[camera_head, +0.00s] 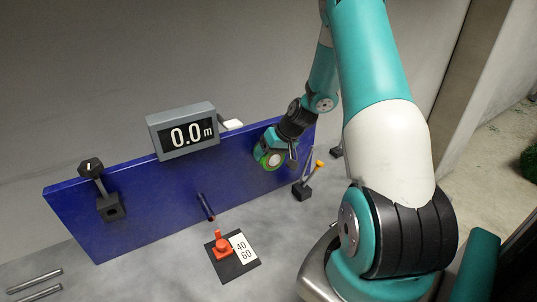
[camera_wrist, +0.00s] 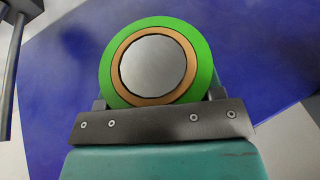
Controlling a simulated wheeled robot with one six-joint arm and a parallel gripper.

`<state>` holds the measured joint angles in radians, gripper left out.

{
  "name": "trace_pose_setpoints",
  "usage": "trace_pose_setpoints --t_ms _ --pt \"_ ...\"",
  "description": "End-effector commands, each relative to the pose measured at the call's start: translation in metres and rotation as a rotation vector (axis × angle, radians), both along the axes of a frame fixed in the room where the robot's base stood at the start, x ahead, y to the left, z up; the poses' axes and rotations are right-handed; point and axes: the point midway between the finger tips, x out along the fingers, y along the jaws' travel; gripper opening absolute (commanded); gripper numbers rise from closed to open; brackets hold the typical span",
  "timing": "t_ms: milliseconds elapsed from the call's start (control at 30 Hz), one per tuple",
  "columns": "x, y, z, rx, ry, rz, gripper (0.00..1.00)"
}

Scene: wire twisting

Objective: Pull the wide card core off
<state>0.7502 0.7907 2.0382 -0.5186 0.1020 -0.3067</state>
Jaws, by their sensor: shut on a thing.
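The card core (camera_wrist: 119,62) shows in the wrist view as a tan ring inside a bright green ring (camera_wrist: 108,70). A round pale grey face (camera_wrist: 153,66) fills its middle; I cannot tell whether this is a spindle end or a surface behind. My gripper (camera_wrist: 158,98) is shut on the green-ringed core, with a finger at each side of it. In the head view my gripper (camera_head: 275,152) and the green ring (camera_head: 264,160) are at the right part of the blue panel. Whether the core touches the panel or a spindle is hidden.
The blue panel (camera_head: 150,185) carries a grey display (camera_head: 185,132) reading 0.0 m and a black knob (camera_head: 91,168). A peg (camera_head: 206,207) sticks out mid-panel. A red item (camera_head: 222,245) stands on a black mat beside a 40/60 card (camera_head: 243,248). An orange-tipped stand (camera_head: 302,191) is close below my gripper.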

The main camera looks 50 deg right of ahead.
Motion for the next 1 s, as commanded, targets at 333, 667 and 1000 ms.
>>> trace_pose_setpoints --t_ms 333,667,1000 --pt "-0.017 0.004 0.000 0.000 0.000 -0.001 0.38" --pt "-0.034 0.009 0.000 0.000 -0.001 -0.001 0.38" --pt "-0.052 0.013 0.000 0.001 0.000 0.000 0.38"
